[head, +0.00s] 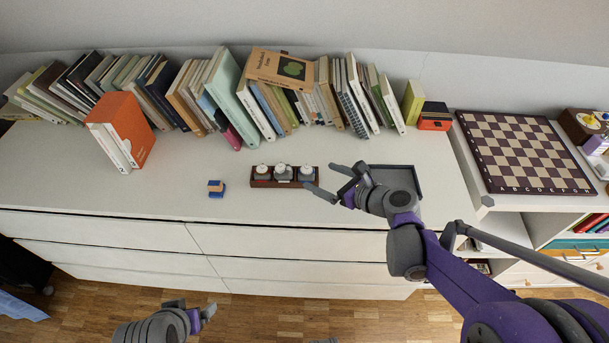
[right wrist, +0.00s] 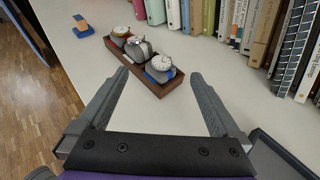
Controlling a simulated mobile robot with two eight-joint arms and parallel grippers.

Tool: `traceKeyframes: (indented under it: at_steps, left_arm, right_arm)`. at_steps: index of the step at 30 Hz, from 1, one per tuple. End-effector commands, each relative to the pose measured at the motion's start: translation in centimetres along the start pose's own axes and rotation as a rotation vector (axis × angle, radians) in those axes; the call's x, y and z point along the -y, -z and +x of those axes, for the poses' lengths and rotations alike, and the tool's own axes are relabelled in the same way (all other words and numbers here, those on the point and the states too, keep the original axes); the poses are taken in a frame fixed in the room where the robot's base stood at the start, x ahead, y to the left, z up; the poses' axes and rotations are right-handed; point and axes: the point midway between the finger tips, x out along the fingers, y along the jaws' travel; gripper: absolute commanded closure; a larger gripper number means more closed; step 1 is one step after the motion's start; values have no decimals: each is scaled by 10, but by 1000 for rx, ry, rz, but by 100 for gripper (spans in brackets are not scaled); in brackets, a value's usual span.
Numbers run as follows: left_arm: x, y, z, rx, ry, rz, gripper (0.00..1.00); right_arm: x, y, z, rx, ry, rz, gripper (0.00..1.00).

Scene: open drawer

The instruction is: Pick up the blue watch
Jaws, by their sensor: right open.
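The blue watch (right wrist: 160,70) has a pale round dial and a blue band. It sits at the near end of a brown wooden holder (right wrist: 176,85) with two other watches beside it. In the head view the blue watch (head: 306,173) is the right-hand one on the holder (head: 262,183); its band is hard to make out there. My right gripper (head: 320,177) is open and empty, just right of the holder. In the right wrist view its fingers (right wrist: 158,75) are spread to either side of the blue watch, in front of it. My left gripper (head: 192,307) is low, in front of the dresser; its opening is unclear.
A dark tray (head: 418,178) lies under and behind my right gripper. A small orange and blue object (head: 216,188) lies left of the holder. Books (head: 225,98) line the back; a chessboard (head: 520,150) is at right. The white top (head: 110,195) is clear at front left.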

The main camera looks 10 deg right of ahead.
Motion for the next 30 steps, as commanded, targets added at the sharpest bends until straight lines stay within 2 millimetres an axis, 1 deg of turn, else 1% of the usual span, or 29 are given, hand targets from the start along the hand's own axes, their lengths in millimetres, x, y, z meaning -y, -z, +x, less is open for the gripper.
traceKeyframes:
  at_steps: [1, 5, 11, 15, 18, 23, 24, 25, 29, 30]
  left_arm:
    - [0, -1, 1, 0, 0, 0, 14]
    - [0, -1, 2, 1, 0, 0, 14]
    - [0, -4, 8, 3, 0, 0, 14]
    - [0, -4, 9, 3, 0, 0, 14]
    - [0, -5, 9, 3, 0, 0, 14]
    - [0, -4, 9, 3, 0, 0, 14]
    - [0, -4, 9, 3, 0, 0, 14]
    - [0, -4, 9, 3, 0, 0, 14]
    - [0, -4, 9, 3, 0, 0, 14]
    - [0, -4, 9, 3, 0, 0, 14]
  right_arm:
    - [-1, 1, 6, 0, -1, -1, 0]
    - [0, 2, 14, -1, -1, -2, 0]
    - [2, 9, 43, -1, -2, -2, 0]
    - [2, 8, 58, -1, -1, -2, 0]
    - [2, 8, 62, -1, 1, -2, 0]
    - [2, 8, 62, -1, 1, -2, 0]
    - [2, 8, 62, -1, 1, -2, 2]
    - [2, 8, 62, -1, 1, -2, 7]
    - [2, 8, 61, -1, 1, -2, 31]
    - [2, 8, 61, -1, 1, -2, 38]
